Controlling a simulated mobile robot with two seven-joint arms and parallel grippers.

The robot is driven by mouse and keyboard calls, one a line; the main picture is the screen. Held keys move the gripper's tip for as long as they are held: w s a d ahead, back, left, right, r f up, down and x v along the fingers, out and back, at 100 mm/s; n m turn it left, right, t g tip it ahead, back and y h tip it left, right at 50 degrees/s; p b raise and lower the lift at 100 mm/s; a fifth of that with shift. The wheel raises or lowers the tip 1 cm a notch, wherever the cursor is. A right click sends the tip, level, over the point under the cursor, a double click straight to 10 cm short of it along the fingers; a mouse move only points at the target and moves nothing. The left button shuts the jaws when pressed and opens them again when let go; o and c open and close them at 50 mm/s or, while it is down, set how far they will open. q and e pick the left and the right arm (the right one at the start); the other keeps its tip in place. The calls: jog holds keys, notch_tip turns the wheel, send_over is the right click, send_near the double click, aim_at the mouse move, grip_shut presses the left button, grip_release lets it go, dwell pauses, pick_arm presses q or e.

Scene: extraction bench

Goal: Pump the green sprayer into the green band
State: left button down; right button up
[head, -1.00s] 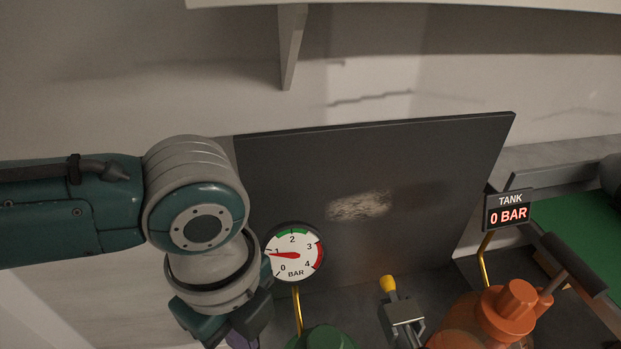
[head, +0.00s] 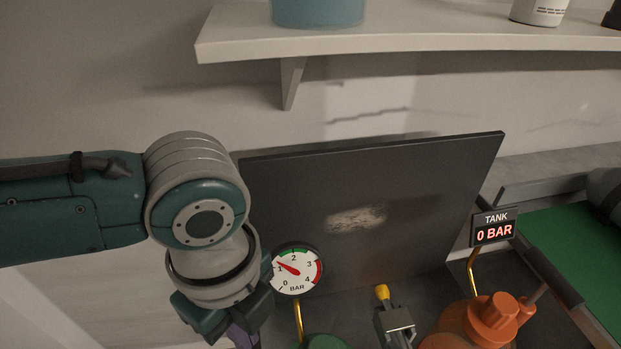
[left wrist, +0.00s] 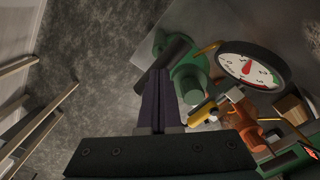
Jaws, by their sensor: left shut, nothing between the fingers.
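The green sprayer (head: 326,342) shows only its top at the bottom edge of the head view; the left wrist view shows its green body (left wrist: 190,72) and a dark bar-like part (left wrist: 166,62). Its round gauge (head: 297,269) has a red needle near 1, slightly past it and below the green band at the top. The gauge also shows in the left wrist view (left wrist: 250,67). My left gripper (left wrist: 158,90) is shut and empty, pointing down beside the sprayer's dark part; I cannot tell whether they touch. My right gripper is not in view.
An orange sprayer (head: 490,325) with a TANK display (head: 494,228) reading 0 BAR stands to the right. A yellow-tipped clamp-like fixture (head: 395,322) stands between the sprayers. A dark panel (head: 400,200) rises behind, below a shelf (head: 420,43). A green surface (head: 580,250) lies at right.

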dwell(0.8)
pick_arm(q)
jog(key=shift+f+b, duration=2.15)
jog(key=shift+f, duration=0.55)
notch_tip(320, 180, up, 5)
jog(key=p, duration=0.5)
jog(key=shift+r, duration=0.2)
jog(key=shift+p, duration=0.3)
notch_tip(320, 180, up, 5)
jog(key=p, duration=0.5)
jog(key=shift+r, duration=0.15)
